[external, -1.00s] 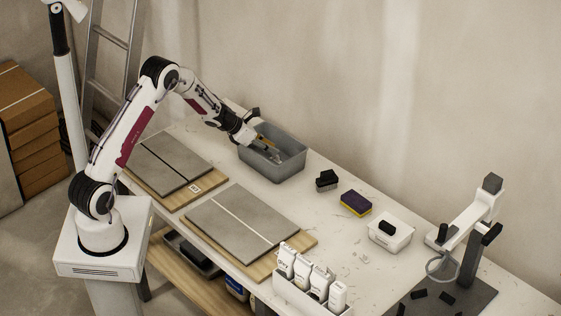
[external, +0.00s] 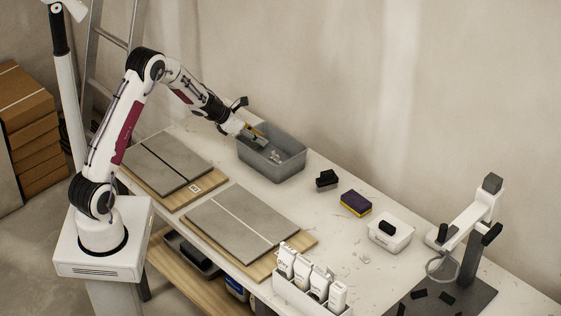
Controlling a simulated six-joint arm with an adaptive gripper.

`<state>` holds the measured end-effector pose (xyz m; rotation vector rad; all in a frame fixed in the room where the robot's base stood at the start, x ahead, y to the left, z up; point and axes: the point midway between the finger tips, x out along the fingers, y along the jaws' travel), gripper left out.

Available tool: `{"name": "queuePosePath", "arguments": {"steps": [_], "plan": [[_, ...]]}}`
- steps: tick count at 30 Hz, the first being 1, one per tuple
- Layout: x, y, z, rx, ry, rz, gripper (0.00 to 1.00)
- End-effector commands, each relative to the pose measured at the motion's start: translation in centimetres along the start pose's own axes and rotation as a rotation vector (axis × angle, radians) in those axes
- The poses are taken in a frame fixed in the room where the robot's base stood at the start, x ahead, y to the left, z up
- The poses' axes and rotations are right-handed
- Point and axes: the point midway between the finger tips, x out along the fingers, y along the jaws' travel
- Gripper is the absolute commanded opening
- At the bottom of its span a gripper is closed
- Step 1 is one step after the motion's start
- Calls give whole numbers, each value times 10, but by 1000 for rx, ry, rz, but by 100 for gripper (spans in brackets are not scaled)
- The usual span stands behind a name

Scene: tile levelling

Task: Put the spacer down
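My gripper (external: 258,140) is over the left part of the grey bin (external: 287,168), at the back of the table. Its fingers are small and dark here, and I cannot tell whether they are open or shut. I cannot make out a spacer between them. A few small pale pieces (external: 275,157) lie inside the bin, just right of the fingertips; they may be spacers, but they are too small to be sure. A yellowish item (external: 256,131) shows beside the gripper at the bin's back.
Two boards with grey tiles lie in front, one at the left (external: 165,160) and one nearer the middle (external: 242,222). Right of the bin stand a black block (external: 327,180), a purple and yellow sponge (external: 355,202) and a white tub (external: 391,239). Bare table lies between them.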

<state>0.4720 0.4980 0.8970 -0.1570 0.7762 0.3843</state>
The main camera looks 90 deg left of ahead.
Motion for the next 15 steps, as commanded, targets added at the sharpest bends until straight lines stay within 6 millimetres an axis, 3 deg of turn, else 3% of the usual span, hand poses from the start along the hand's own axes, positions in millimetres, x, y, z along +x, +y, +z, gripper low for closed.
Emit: {"name": "queuePosePath", "arguments": {"steps": [15], "plan": [[-53,0,0,1,-1,0,21]]}}
